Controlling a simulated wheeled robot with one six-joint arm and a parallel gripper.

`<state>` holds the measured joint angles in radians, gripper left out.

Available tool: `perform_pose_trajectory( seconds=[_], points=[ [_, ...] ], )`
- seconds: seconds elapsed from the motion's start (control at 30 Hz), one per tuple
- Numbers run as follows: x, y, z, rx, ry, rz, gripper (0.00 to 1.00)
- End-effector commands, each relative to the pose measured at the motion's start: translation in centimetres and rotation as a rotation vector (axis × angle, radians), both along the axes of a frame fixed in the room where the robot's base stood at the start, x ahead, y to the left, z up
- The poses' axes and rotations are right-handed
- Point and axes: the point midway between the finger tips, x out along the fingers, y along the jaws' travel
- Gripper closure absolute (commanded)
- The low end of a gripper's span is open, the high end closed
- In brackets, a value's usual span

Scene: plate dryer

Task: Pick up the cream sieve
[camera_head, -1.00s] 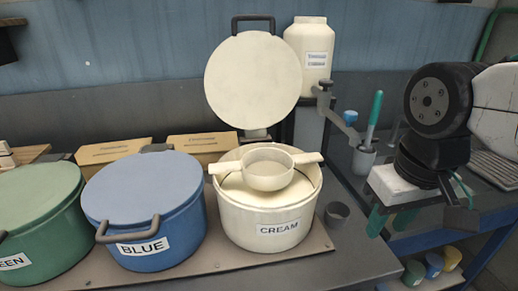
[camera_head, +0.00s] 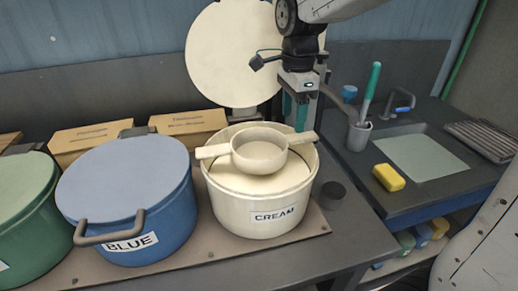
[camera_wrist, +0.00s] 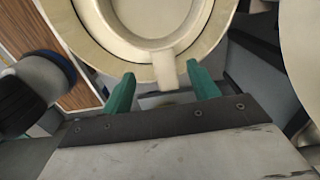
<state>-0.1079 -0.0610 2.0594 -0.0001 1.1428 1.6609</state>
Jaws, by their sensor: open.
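The cream sieve (camera_head: 260,152) is a cream ring-shaped bowl with two flat handles. It rests across the top of the open pot labelled CREAM (camera_head: 262,213), one handle pointing left and one pointing right. My gripper (camera_head: 303,118) is open and empty, pointing down just behind the sieve's right handle. In the wrist view my green fingertips (camera_wrist: 160,76) are spread apart, and the end of one sieve handle (camera_wrist: 163,64) shows between them. I cannot tell exactly how high the fingertips are above the handle.
A blue lidded pot (camera_head: 125,208) stands left of the cream pot, with a green pot (camera_head: 22,195) beyond. The round cream lid (camera_head: 232,55) stands upright behind. A small dark cup (camera_head: 332,194) is at the right. A yellow sponge (camera_head: 388,178) lies by the sink.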

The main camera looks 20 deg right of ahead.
Motion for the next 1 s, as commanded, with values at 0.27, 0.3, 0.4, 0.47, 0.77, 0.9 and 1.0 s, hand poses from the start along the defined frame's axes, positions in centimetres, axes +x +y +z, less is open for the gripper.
perform_pose_trajectory(
  seconds=[0.27, 0.3, 0.4, 0.47, 0.77, 0.9, 1.0],
  points=[
    [0.3, 0.1, -3.0, 0.0, 0.004, -0.021, 0.4],
    [0.3, 0.2, -3.5, 0.0, 0.003, -0.021, 0.4],
    [0.4, 0.3, -5.0, 0.0, 0.004, -0.02, 0.4],
    [0.4, 0.3, -6.0, 0.0, 0.005, -0.02, 0.4],
    [0.5, 0.3, -7.8, 0.0, 0.001, -0.02, 0.4],
    [0.5, 0.3, -7.7, 0.0, 0.001, -0.02, 0.46],
    [0.5, 0.3, -7.7, 0.0, 0.001, -0.02, 0.73]
  ],
)
